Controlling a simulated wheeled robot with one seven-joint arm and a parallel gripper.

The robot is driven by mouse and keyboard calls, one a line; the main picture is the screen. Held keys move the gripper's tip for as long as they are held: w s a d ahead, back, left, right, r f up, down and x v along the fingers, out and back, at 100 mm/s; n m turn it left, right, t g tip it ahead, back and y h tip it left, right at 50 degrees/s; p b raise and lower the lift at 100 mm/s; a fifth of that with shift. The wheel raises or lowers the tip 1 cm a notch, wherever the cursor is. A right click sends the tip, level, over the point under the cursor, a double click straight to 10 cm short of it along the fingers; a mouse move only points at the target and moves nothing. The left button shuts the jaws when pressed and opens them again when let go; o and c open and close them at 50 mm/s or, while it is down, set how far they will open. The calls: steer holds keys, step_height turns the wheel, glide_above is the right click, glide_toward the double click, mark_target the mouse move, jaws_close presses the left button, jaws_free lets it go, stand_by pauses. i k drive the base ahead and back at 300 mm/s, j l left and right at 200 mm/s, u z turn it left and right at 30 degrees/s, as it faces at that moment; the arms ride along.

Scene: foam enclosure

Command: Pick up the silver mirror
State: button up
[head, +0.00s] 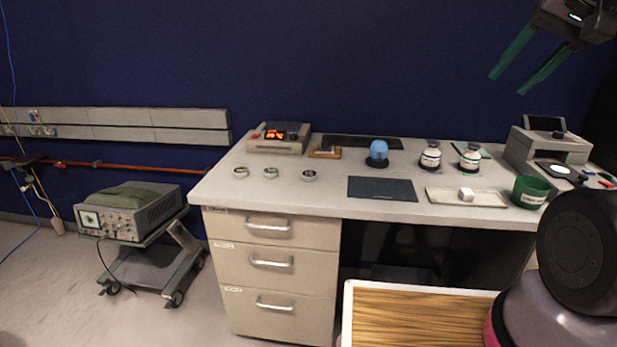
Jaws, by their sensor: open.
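Three small round silver-rimmed pieces lie in a row on the left of the desk: a left one (241,172), a middle one (270,173) and a right one (309,176). The right one looks darker in its centre. They are too small to tell for sure which is the silver mirror. My gripper (508,84) is at the top right, high above the desk's right side. Its two green fingers are apart, with nothing between them. It is far from the round pieces.
The desk (330,205) also bears a box with a red display (279,137), a blue dome (378,150), two banded jars (430,157) (470,158), a dark mat (382,189), a tray (440,196) with a white block (466,194), a green cup (530,192) and a grey instrument (547,147).

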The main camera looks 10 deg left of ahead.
mark_target(269, 172)
steer(key=j+u, duration=0.4)
steer(key=i+j+u, duration=0.1)
steer(key=u, duration=0.25)
steer(key=i+j+u, duration=0.15)
steer(key=j+u, duration=0.25)
